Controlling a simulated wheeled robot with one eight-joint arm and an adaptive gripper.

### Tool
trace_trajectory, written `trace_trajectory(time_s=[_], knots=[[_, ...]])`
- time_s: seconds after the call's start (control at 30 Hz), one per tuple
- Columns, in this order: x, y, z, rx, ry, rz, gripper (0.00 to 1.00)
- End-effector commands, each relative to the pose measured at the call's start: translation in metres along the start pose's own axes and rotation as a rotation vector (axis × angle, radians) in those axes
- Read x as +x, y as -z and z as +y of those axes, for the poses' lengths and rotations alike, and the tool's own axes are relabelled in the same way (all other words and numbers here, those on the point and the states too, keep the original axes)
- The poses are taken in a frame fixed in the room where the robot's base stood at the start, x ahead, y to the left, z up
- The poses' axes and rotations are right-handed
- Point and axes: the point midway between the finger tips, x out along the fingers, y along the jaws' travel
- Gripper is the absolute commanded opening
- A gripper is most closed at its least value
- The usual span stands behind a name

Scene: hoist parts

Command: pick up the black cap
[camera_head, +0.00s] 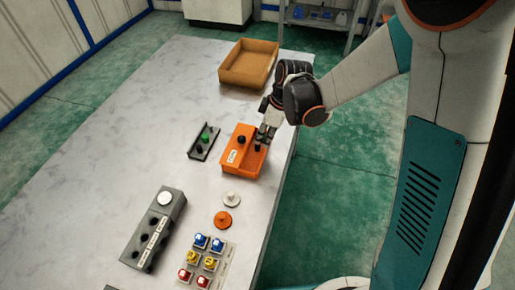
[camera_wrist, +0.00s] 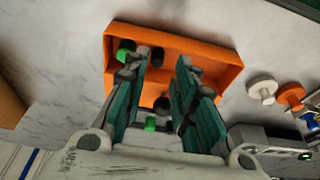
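A black cap (camera_head: 257,147) sits toward the right side of the orange tray (camera_head: 232,172), close to my gripper (camera_head: 264,136). In the wrist view a black cap (camera_wrist: 156,55) shows between the fingertips of my gripper (camera_wrist: 163,62), nearer the left finger. The fingers are apart, and I see no contact with it. A green cap (camera_wrist: 126,50) lies left of it in the tray, partly behind the left finger. Another black cap (camera_head: 241,139) is at the tray's left part; it also shows lower in the wrist view (camera_wrist: 162,103).
A dark rack (camera_head: 198,153) with green and black caps stands left of the tray. A white cap (camera_head: 231,198) and an orange cap (camera_head: 222,219) lie in front. A brown bin (camera_head: 248,64) is behind. A grey button box (camera_head: 152,230) is front left. The table's left side is clear.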

Motion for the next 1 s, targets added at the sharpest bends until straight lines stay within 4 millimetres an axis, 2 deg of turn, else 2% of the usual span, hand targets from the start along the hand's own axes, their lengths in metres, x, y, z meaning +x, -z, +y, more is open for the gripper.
trace_trajectory(time_s=[0.17,0.43,0.7,0.73,0.83,1.0], knots=[[0.013,0.002,0.001,0.0,0.0,0.0,0.25],[0.05,0.006,0.003,0.0,0.0,0.0,0.25],[0.052,0.007,0.003,0.001,0.0,0.0,0.25],[0.052,0.007,0.003,0.001,0.0,0.0,0.18],[0.052,0.007,0.003,0.001,0.0,0.0,0.07],[0.052,0.007,0.003,0.001,0.0,0.0,0.06]])
